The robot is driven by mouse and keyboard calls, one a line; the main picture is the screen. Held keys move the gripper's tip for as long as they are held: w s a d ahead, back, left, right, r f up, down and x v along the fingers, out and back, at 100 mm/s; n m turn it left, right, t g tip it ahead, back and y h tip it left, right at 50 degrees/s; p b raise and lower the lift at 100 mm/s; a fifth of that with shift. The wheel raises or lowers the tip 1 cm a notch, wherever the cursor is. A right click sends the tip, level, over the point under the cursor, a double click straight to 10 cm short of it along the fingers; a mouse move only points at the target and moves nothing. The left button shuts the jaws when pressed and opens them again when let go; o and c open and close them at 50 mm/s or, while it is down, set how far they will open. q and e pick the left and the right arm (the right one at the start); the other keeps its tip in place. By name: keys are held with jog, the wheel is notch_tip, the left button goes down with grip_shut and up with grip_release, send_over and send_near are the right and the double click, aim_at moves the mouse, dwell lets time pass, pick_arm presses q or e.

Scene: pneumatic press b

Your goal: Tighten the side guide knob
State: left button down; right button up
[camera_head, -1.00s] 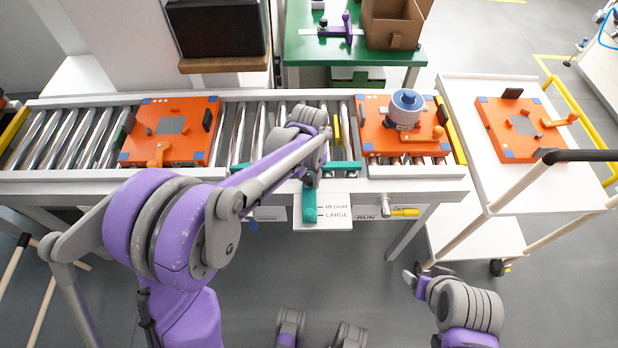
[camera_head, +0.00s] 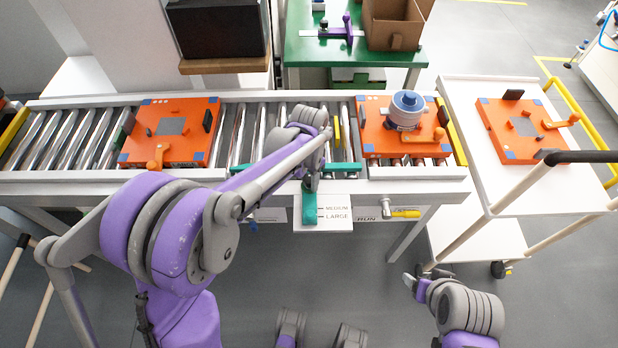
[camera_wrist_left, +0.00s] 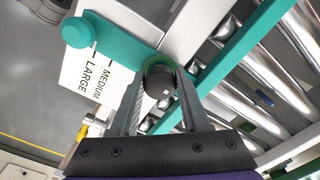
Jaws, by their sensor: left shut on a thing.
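The side guide knob (camera_wrist_left: 159,82) is a dark round knob on the teal side guide in the left wrist view. My left gripper (camera_wrist_left: 158,98) is shut on it, one finger on each side. In the head view my left gripper (camera_head: 311,184) reaches down at the conveyor's front edge, and its fingers largely hide the knob. The teal guide arm (camera_head: 309,208) lies over a white plate (camera_head: 337,222) marked MEDIUM and LARGE.
Orange fixtures stand on the conveyor at left (camera_head: 184,112) and right (camera_head: 374,142), the right one carrying a blue-and-white round part (camera_head: 405,110). Another orange fixture (camera_head: 497,137) is on the white cart (camera_head: 452,92). A yellow-handled valve (camera_head: 404,213) sits right of the plate.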

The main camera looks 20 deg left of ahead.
aim_at(309, 178)
pick_arm(q)
jog(key=shift+c, duration=1.9)
grip_release()
notch_tip(309, 178, up, 11)
jog(key=p, duration=0.1)
jog(key=s+a+r+n+t+p, duration=0.2)
jog(key=s+n+p, duration=0.1)
jog(key=s, duration=0.7)
jog(key=s+a+r+n+t+p, duration=0.2)
jog(key=s+r+n+t+p, duration=0.1)
jog(key=s, duration=0.7)
jog(key=shift+s+a+n+p, duration=0.2)
jog(key=shift+n+p, duration=0.4)
jog(key=shift+p, duration=0.2)
